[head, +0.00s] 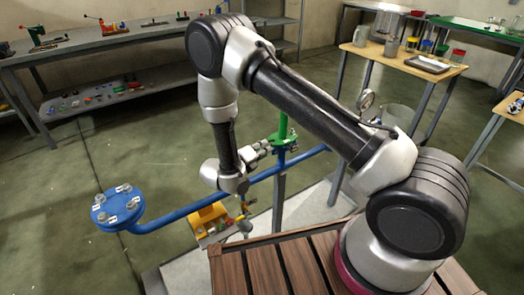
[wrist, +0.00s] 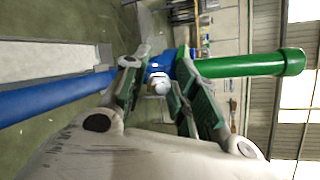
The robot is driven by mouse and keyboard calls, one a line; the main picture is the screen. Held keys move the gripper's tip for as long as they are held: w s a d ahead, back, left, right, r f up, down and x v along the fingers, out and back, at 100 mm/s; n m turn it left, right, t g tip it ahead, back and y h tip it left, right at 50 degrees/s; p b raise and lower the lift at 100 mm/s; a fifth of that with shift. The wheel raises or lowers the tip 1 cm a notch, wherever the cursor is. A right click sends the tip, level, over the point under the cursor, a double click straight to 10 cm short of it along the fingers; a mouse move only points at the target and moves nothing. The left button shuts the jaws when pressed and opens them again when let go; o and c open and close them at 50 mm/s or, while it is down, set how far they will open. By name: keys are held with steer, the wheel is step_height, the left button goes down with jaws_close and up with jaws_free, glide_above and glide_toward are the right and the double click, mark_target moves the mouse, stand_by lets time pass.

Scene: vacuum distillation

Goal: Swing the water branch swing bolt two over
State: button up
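The blue water branch pipe (head: 215,198) runs from a round blue flange (head: 118,208) at the left to a joint by a green upright pipe (head: 283,125). Several small pale bolts with nuts (head: 124,188) sit on the round flange. At the joint, small green and pale fittings (head: 291,147) show. My gripper (head: 262,150) is beside this joint, pointing at it. In the wrist view, its fingers (wrist: 158,85) are apart, one on each side of a pale bolt end (wrist: 159,84) before the blue joint (wrist: 160,64). Contact is unclear, and I cannot tell which swing bolt is number two.
A yellow-orange part (head: 209,218) lies below the blue pipe. A grey post (head: 279,205) stands under the joint. A wooden slatted surface (head: 262,268) is in front. Benches with tools (head: 95,45) and cups (head: 408,58) stand behind. The green floor at left is clear.

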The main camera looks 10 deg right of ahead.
steer(key=v, duration=0.8)
stand_by(0.4)
